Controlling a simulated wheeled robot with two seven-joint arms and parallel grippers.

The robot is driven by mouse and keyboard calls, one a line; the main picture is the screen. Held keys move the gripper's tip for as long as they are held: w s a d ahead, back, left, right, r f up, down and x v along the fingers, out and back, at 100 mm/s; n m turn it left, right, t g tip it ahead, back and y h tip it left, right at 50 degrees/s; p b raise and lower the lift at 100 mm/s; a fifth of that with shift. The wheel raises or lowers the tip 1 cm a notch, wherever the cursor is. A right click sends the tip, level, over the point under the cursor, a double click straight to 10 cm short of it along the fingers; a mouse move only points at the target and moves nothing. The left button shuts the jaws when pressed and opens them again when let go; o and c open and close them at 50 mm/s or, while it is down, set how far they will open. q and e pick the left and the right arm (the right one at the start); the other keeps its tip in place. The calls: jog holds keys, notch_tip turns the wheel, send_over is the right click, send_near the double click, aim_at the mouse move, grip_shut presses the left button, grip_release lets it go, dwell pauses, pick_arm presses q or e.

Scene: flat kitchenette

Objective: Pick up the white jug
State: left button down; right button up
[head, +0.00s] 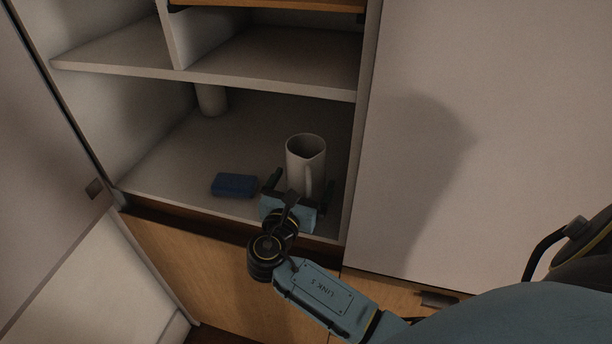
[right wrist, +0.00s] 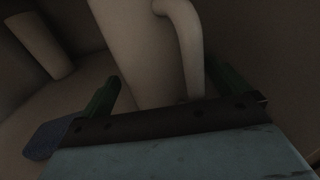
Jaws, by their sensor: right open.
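The white jug (head: 305,155) stands upright on the cabinet's lower shelf, near its right wall, with its handle toward me. In the right wrist view the jug (right wrist: 138,50) fills the upper middle, its handle on the right. My right gripper (head: 299,183) is open at the front of the jug. Its two fingers stand on either side of the jug's lower body in the head view, and in the right wrist view (right wrist: 165,92) too. I cannot tell whether they touch it. The jug's base is hidden behind the gripper. My left gripper is not in view.
A blue block-like item (head: 234,185) lies left of the gripper on the shelf (head: 165,165). A pale cylindrical vessel (head: 211,100) stands farther back. An upper shelf (head: 250,75) hangs above. An open door (head: 50,120) is at left; a closed panel (head: 480,120) is at right.

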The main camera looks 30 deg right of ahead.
jog(key=c, duration=1.3)
jog(key=shift+r, duration=0.1)
jog(key=shift+c, duration=0.7)
